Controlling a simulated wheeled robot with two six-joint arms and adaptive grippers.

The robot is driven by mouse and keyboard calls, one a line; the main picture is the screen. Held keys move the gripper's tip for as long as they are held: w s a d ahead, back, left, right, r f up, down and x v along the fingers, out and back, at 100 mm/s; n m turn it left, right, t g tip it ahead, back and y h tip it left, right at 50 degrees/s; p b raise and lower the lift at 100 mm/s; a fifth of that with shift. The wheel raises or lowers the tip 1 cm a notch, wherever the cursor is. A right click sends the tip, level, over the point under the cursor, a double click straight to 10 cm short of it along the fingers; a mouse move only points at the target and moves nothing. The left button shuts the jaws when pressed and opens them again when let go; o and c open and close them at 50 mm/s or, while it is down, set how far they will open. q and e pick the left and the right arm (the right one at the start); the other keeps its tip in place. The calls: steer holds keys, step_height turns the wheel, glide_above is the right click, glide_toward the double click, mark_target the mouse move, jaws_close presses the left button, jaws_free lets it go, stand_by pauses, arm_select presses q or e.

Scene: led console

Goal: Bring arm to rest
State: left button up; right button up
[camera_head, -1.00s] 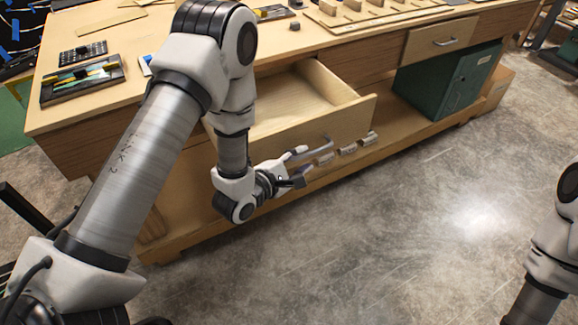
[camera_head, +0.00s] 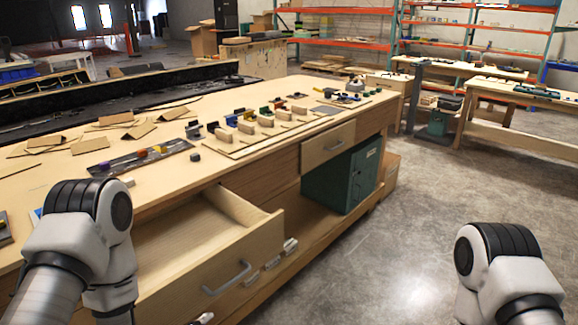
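My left arm (camera_head: 85,225) comes in at the lower left, in front of the workbench. Its gripper is below the picture's edge or hidden. My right arm (camera_head: 500,270) is at the lower right over the open floor, and its gripper is also out of view. An open drawer (camera_head: 245,268) juts out of the workbench (camera_head: 150,192) just right of my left arm. The drawer's handle (camera_head: 227,278) is bare, and the visible part of the drawer's inside is empty.
A closed drawer (camera_head: 328,146) and a green cabinet (camera_head: 340,178) sit further along the bench. The bench top holds small blocks and a dark tray (camera_head: 140,160). Concrete floor (camera_head: 430,190) is clear right of the bench. Other tables (camera_head: 515,95) and shelves stand behind.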

arm_select(q)
steer(key=s+f+m+g+y, duration=0.2)
steer(key=s+f+m+g, duration=0.25)
steer(key=s+f, duration=0.4)
steer(key=s+a+f+m+g+y, duration=0.3)
steer(key=s+f+m+g, duration=0.6)
steer(key=s+m, duration=0.4)
steer(key=a+m, duration=0.1)
steer(key=m, duration=0.1)
steer(key=shift+s+a+m, duration=0.35)
steer(key=shift+s, duration=0.05)
